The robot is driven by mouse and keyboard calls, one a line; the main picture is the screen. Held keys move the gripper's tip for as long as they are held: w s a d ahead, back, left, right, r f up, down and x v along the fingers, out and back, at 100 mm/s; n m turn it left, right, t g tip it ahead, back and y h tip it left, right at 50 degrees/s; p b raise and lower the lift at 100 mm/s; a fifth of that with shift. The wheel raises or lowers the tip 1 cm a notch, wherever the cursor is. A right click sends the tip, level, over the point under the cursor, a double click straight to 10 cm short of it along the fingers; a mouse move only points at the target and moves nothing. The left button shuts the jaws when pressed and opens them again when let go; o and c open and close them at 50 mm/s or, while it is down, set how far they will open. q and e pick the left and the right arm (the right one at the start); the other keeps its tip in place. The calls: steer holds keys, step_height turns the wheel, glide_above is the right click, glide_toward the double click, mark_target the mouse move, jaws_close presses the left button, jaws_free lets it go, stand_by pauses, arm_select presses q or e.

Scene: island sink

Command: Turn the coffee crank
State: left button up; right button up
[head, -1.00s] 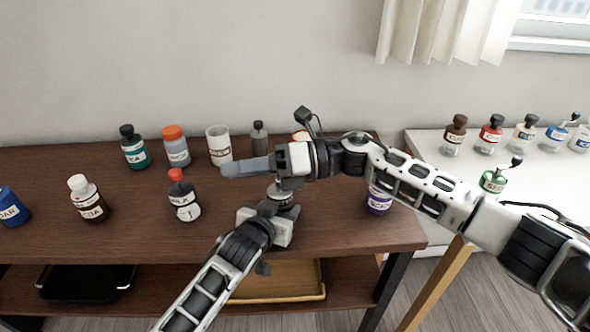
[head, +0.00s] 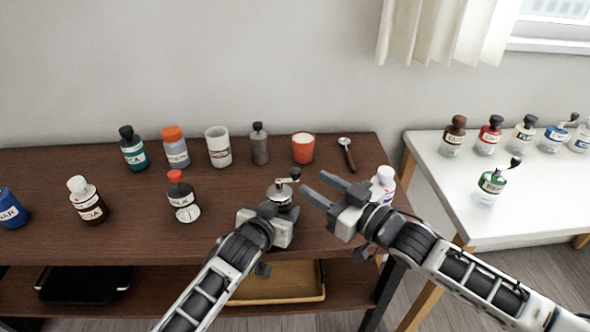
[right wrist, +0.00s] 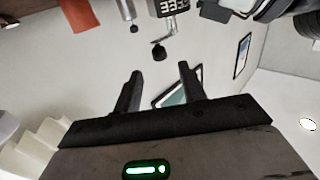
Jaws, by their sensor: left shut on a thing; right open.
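A coffee grinder with a metal top (head: 279,192) stands near the front of the dark wooden shelf. Its crank points right and ends in a black knob (head: 295,173). My left gripper (head: 279,212) is shut on the grinder body, which it and its wrist mostly hide. My right gripper (head: 322,186) is open and empty, just right of the grinder, fingers pointing left towards the crank. In the right wrist view, a dark knob (right wrist: 159,52) on a thin arm appears beyond the gap between the open fingers (right wrist: 160,72), apart from both.
Behind stand an orange cup (head: 302,150), a grey bottle (head: 260,146) and a white canister (head: 219,150). A scoop (head: 346,152) lies at back right. A white-capped bottle (head: 384,180) is close to my right gripper.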

mark_target(298, 174)
steer(key=x, duration=0.7)
steer(key=shift+w+a, duration=0.1)
jaws_close()
steer(key=shift+a, duration=0.1)
